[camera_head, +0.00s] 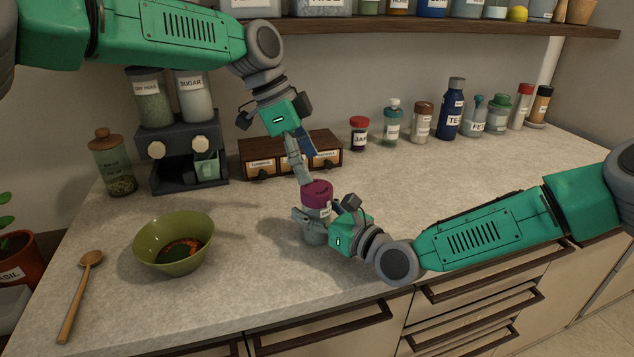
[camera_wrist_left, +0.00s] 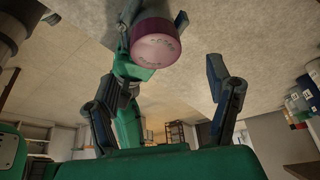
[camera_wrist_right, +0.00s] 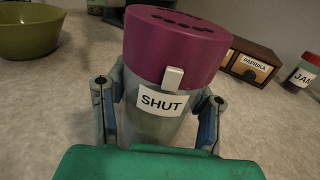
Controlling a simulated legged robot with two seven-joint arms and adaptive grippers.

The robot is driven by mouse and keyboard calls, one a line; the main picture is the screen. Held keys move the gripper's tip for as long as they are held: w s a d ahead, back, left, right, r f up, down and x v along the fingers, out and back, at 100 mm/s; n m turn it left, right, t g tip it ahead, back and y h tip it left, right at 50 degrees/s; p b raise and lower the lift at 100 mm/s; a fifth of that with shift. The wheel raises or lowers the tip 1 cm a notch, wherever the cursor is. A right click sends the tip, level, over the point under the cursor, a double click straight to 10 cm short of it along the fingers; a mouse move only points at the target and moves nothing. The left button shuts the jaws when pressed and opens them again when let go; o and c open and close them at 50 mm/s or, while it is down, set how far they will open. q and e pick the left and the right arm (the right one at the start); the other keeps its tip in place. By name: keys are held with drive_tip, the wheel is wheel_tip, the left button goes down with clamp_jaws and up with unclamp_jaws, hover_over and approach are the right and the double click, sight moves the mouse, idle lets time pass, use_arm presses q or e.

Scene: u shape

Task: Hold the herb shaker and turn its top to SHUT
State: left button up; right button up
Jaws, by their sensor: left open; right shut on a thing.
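The herb shaker (camera_head: 315,208) stands upright near the counter's front, with a grey body and a purple top (camera_head: 318,189). My right gripper (camera_head: 316,218) is shut around its body. In the right wrist view, a white tab (camera_wrist_right: 173,77) on the purple top sits just above the SHUT label (camera_wrist_right: 163,104), slightly right of the label's middle. My left gripper (camera_head: 303,166) is open above and behind the top, pointing down. In the left wrist view the purple top (camera_wrist_left: 155,44) lies beyond the open fingers, which appear apart from it.
A green bowl (camera_head: 174,244) with herbs and a wooden spoon (camera_head: 78,295) lie to the left. A small drawer box (camera_head: 262,158) stands behind the shaker. Jars and bottles line the back wall. The counter right of the drawer box, in front of the jars, is clear.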

use_arm(q)
drive_tip(key=v, duration=0.5)
drive_tip(key=shift+a+r, duration=0.1)
drive_tip(key=shift+r, duration=0.25)
use_arm(e)
drive_tip(key=o, duration=1.7)
drive_tip(key=shift+c, duration=0.2)
